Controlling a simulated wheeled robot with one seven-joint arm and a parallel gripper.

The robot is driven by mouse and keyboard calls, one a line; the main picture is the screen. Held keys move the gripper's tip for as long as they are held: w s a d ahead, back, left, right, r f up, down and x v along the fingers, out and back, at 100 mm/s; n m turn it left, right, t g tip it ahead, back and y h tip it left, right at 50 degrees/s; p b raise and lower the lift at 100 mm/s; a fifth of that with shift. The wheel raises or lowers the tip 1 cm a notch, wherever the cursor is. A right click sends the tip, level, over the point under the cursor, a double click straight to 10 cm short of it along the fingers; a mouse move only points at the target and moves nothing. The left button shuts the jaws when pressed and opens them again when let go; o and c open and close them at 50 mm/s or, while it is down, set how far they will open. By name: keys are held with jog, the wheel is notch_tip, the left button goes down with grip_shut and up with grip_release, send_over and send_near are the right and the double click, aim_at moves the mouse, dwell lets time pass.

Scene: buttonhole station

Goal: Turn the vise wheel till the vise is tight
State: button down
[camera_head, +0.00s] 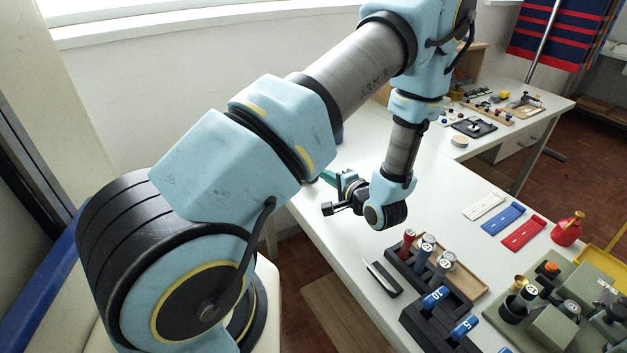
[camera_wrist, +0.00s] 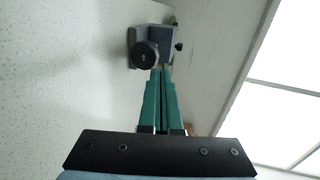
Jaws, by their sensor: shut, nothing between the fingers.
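In the wrist view the vise (camera_wrist: 169,37) is blue-grey and dark, at the top centre. Its round black wheel (camera_wrist: 145,55) faces the camera on its left side. A small dark knob (camera_wrist: 179,47) sticks out on its right. My gripper (camera_wrist: 163,68) has two teal fingers, shut together and empty. Their tips appear just right of the wheel and below the vise body; I cannot tell whether they touch. I cannot make out the vise there; my arm blocks much of that area.
The white table (camera_head: 440,215) runs along the wall. Black holders with labelled cylinders (camera_head: 425,260), white, blue (camera_head: 503,218) and red strips, a red bottle (camera_head: 567,229) and a green fixture (camera_head: 560,310) stand to the right. A window (camera_wrist: 290,120) shows right in the wrist view.

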jog(key=shift+r+x, duration=0.2)
jog(key=shift+x, duration=0.55)
jog(key=shift+r+x, duration=0.15)
jog(key=shift+x, duration=0.55)
jog(key=shift+w, duration=0.1)
jog(key=shift+a+f, duration=0.1)
jog(key=shift+f, duration=0.05)
jog(key=shift+s+a+p, duration=0.25)
jog(key=shift+a+p, duration=0.05)
jog(key=shift+p, duration=0.2)
jog(key=shift+a, duration=0.2)
jog(key=shift+r+p, duration=0.5)
jog(key=shift+p, duration=0.05)
jog(key=shift+f+p+v, duration=0.1)
jog(key=shift+f+v, duration=0.15)
jog(key=shift+v, duration=0.75)
jog(key=shift+f+p+v, duration=0.1)
jog(key=shift+f+v, duration=0.1)
jog(key=shift+v, duration=0.75)
jog(key=shift+f+p+v, duration=0.1)
jog(key=shift+f+v, duration=0.15)
jog(key=shift+v, duration=0.75)
jog(key=shift+s+d, duration=0.1)
jog(key=shift+s, duration=0.05)
